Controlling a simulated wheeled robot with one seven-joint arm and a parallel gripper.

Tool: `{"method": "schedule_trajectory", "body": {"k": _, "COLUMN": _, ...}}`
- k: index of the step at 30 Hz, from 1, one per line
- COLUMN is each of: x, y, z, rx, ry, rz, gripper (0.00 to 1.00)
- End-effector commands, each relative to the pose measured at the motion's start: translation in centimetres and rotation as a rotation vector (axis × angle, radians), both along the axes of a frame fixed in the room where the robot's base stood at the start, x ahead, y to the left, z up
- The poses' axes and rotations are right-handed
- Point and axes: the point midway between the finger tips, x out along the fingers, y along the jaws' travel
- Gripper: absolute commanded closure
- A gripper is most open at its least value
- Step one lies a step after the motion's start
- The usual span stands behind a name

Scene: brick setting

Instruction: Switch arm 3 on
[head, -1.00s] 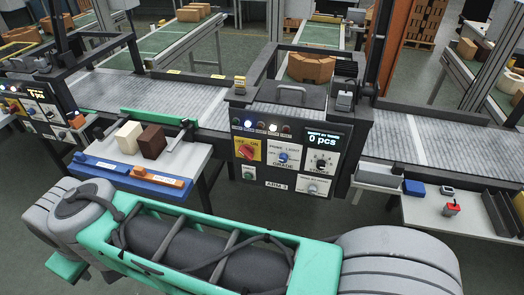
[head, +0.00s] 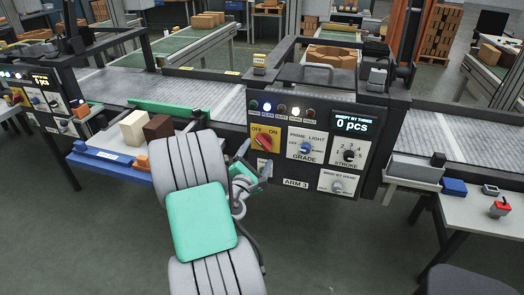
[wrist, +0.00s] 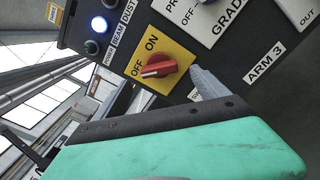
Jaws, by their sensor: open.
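The arm 3 panel (head: 322,150) carries an "ARM 3" label (head: 296,183). At its left is a red rotary knob (head: 263,141) on a yellow OFF/ON plate (head: 275,147). In the wrist view the knob (wrist: 158,66) has a white mark on its end towards the word OFF. My gripper (head: 255,163) is open and empty, just below and left of the yellow plate. In the wrist view one grey fingertip (wrist: 206,84) shows beside the plate's lower right edge, apart from the knob. Part of the gripper is hidden behind my arm.
The panel also has a grade knob (head: 305,148), a stroke knob (head: 349,155) and a lower knob (head: 338,187). A cream block (head: 133,128) and a brown block (head: 158,127) sit on the left shelf. A red button box (head: 500,209) sits on the right table.

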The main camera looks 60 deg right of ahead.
Motion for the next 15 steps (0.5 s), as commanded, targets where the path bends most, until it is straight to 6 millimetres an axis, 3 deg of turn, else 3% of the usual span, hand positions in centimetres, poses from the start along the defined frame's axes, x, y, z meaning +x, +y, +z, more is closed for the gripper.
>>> {"method": "schedule_trajectory", "body": {"k": 7, "x": 0.6, "y": -4.6, "z": 0.4, "rx": 0.002, "ry": -0.006, "rz": -0.004, "gripper": 0.16}}
{"method": "schedule_trajectory", "body": {"k": 15, "x": 1.0, "y": -6.0, "z": 0.2, "rx": 0.001, "ry": -0.006, "rz": 0.001, "gripper": 0.16}}
